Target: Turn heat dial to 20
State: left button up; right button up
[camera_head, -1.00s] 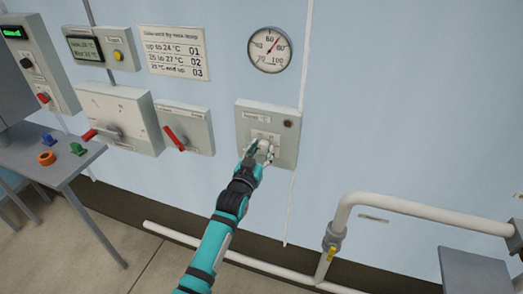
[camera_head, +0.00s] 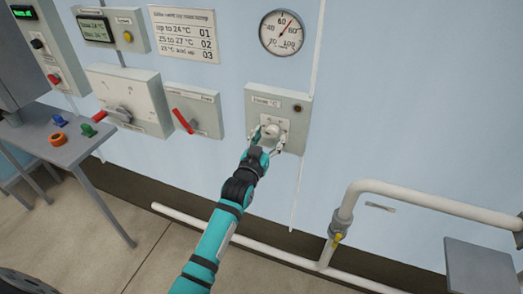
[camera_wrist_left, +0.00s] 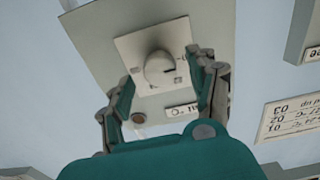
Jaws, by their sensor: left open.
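The heat dial (camera_head: 270,131) is a pale round knob on a light plate on the front of a grey wall box (camera_head: 291,104). In the left wrist view the dial (camera_wrist_left: 160,68) shows with a dark mark at its right side; its scale numbers are too small to read. My left gripper (camera_head: 268,140) is open at the dial, with one finger on each side of the knob. It also shows in the left wrist view (camera_wrist_left: 166,72), where I cannot tell whether the fingers touch the knob. My right gripper is not in view.
A round gauge (camera_head: 282,33) hangs above the box. Boxes with red levers (camera_head: 183,121) and a sign (camera_head: 184,35) are to the left. A table (camera_head: 75,150) with small coloured parts stands at left. White pipes (camera_head: 430,203) run low at right.

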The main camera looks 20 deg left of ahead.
pick_arm(q)
jog(key=s, duration=1)
jog(key=shift+s+a, duration=0.2)
jog(key=shift+s, duration=0.1)
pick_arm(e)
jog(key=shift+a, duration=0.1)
